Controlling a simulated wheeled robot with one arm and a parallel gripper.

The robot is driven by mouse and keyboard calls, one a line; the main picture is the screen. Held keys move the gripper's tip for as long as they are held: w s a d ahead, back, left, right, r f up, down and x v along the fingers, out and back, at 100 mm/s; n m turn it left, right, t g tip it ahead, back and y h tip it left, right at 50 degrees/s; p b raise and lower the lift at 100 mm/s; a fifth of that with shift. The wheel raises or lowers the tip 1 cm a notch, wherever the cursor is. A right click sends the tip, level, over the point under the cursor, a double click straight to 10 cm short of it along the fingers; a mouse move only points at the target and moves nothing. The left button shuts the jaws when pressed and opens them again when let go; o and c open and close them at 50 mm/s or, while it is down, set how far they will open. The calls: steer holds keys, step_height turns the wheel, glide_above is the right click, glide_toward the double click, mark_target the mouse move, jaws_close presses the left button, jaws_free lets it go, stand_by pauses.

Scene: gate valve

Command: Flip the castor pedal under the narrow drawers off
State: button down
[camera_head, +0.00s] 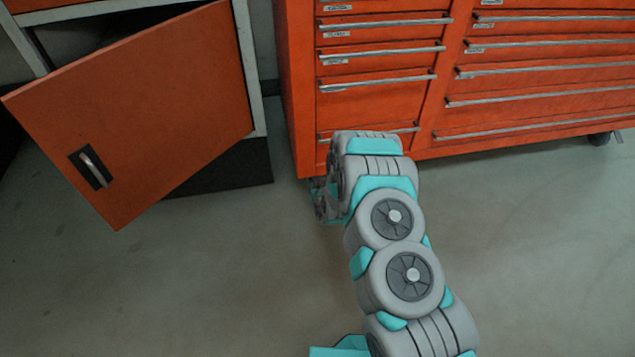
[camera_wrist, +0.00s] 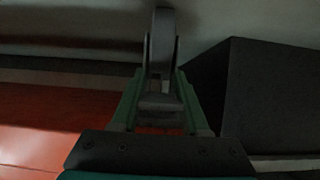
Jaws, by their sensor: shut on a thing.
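The orange drawer chest (camera_head: 300,95) has a column of narrow drawers (camera_head: 375,100) at its left. My gripper (camera_wrist: 161,75) is down at the chest's lower left corner, and in the head view my arm and wrist largely hide that spot. In the wrist view a dark grey castor wheel (camera_wrist: 163,35) stands upright just beyond the fingertips. The castor pedal (camera_wrist: 160,104) appears as a grey piece between the two green fingers, which are shut on it. The view is dark, and the pedal's exact tilt cannot be told.
An orange cabinet door (camera_head: 150,110) stands open at the left, with a dark cabinet base (camera_head: 225,172) behind it. The wide drawers (camera_head: 545,75) fill the right of the chest. Another castor (camera_head: 599,138) shows at far right. The grey floor (camera_head: 540,250) is clear at right.

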steer(key=shift+c, duration=2)
jaws_free()
steer(key=v, duration=0.7)
steer(key=shift+s+r, duration=0.2)
steer(key=shift+s, duration=0.1)
steer(key=shift+p, duration=0.3)
